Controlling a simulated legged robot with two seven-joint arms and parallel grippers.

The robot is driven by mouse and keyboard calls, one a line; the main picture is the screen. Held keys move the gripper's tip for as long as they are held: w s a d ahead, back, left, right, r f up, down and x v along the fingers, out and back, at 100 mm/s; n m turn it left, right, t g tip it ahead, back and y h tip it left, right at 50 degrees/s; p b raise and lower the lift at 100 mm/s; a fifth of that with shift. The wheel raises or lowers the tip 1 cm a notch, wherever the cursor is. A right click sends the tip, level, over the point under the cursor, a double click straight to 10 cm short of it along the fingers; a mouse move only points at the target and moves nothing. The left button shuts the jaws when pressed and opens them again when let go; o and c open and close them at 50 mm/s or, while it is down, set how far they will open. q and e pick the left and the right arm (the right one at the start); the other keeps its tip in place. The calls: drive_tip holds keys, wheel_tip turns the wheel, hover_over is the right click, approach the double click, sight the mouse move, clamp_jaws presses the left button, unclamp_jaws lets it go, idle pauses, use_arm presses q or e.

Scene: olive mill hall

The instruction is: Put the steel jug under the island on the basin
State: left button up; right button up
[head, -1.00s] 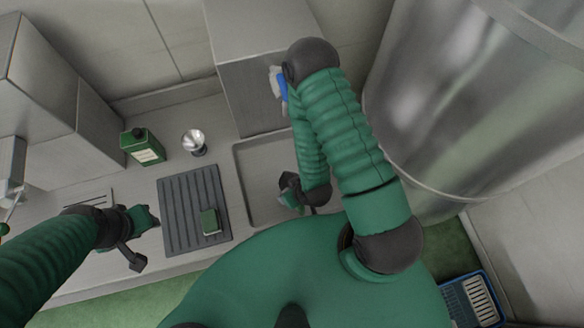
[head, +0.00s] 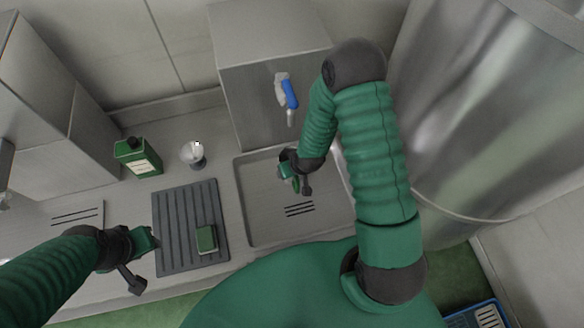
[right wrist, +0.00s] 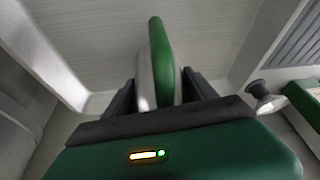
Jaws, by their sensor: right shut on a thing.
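My right gripper (head: 298,186) is over the sunken basin (head: 262,215). In the right wrist view, the gripper (right wrist: 158,92) is shut on a steel thing with a rounded green edge (right wrist: 160,60), which looks like the steel jug with its green handle. In the head view the hand and arm mostly hide it. Whether it touches the basin floor I cannot tell. The basin has slots in its floor, and its pale floor fills the right wrist view (right wrist: 85,35). My left gripper (head: 143,262) hangs over the counter left of the ribbed mat; its jaw gap is unclear.
A grey box unit with a blue-handled tap (head: 288,95) stands behind the basin. Left of the basin are a ribbed mat (head: 172,215) with a green sponge (head: 206,238), a small steel cup (head: 193,153) and a green bottle (head: 137,157). A large steel tank (head: 470,120) is at right.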

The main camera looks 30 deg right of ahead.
drive_tip(key=shift+f, duration=0.75)
use_arm(q)
drive_tip(key=shift+f, duration=0.55)
drive_tip(key=shift+d, duration=0.1)
use_arm(e)
drive_tip(key=shift+d, duration=0.1)
use_arm(q)
drive_tip(key=shift+f+b, duration=0.4)
drive_tip(key=shift+b, duration=0.25)
use_arm(e)
drive_tip(key=shift+f, duration=0.45)
drive_tip(key=o, duration=1.6)
use_arm(q)
drive_tip(key=w+p+v, duration=0.1)
drive_tip(key=p+v, duration=0.5)
drive_tip(key=shift+r, duration=0.3)
use_arm(e)
drive_tip(key=v, duration=1.6)
drive_tip(key=shift+s+r, duration=0.2)
drive_tip(key=shift+r, duration=0.15)
